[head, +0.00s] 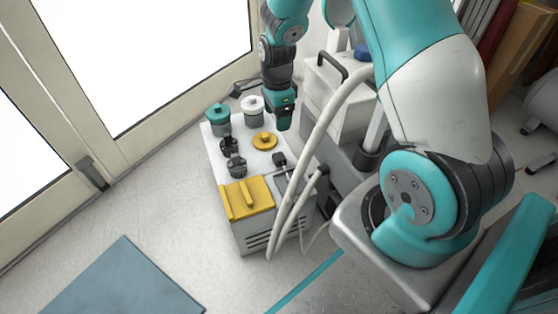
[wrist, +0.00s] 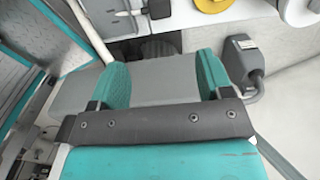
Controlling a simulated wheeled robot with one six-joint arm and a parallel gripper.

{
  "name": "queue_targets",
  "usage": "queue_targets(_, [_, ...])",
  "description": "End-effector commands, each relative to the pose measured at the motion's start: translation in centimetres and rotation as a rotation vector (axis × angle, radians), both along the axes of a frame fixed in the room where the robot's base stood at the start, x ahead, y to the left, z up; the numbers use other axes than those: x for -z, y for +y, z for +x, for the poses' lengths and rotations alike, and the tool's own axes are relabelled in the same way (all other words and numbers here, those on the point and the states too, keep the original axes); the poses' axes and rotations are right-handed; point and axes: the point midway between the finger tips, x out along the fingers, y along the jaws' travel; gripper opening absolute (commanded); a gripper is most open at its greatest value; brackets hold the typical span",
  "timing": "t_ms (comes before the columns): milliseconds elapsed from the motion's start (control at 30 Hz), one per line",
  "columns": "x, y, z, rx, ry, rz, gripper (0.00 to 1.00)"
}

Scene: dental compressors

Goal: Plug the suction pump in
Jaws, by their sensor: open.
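A white machine with a yellow front panel (head: 247,197) stands on the floor in the head view; I take it to be the suction pump, but no label is readable. A small black plug-like piece (head: 279,159) sits at its top right edge, with a cable near it. My gripper (head: 284,122) points down above the back right of the machine. In the wrist view its two teal fingers (wrist: 163,78) are apart, with nothing held between them. A dark grey fitting with a cord (wrist: 243,58) lies right of the fingers. Whether it is a plug or a socket I cannot tell.
The machine's top carries a teal cap (head: 217,113), a white cap (head: 252,104), a yellow cap (head: 265,141) and black fittings (head: 236,165). Pale hoses (head: 305,165) arch along its right side. A white box (head: 338,98) stands behind. Floor at front left is clear around a blue-grey mat (head: 123,284).

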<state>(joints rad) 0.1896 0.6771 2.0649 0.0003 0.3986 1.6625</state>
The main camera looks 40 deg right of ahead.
Motion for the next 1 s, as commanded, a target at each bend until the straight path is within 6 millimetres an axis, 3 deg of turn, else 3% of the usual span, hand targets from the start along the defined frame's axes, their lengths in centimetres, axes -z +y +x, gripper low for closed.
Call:
queue_targets(33, [1.5, 0.0, -0.1, -0.001, 0.004, 0.001, 0.72])
queue_targets(300, [7.7, 0.0, -0.1, -0.001, 0.003, 0.001, 0.72])
queue_targets(500, [10.8, 0.0, 0.0, -0.001, 0.001, 0.000, 0.72])
queue_targets(1000, [11.5, 0.0, 0.0, -0.001, 0.001, 0.000, 0.72])
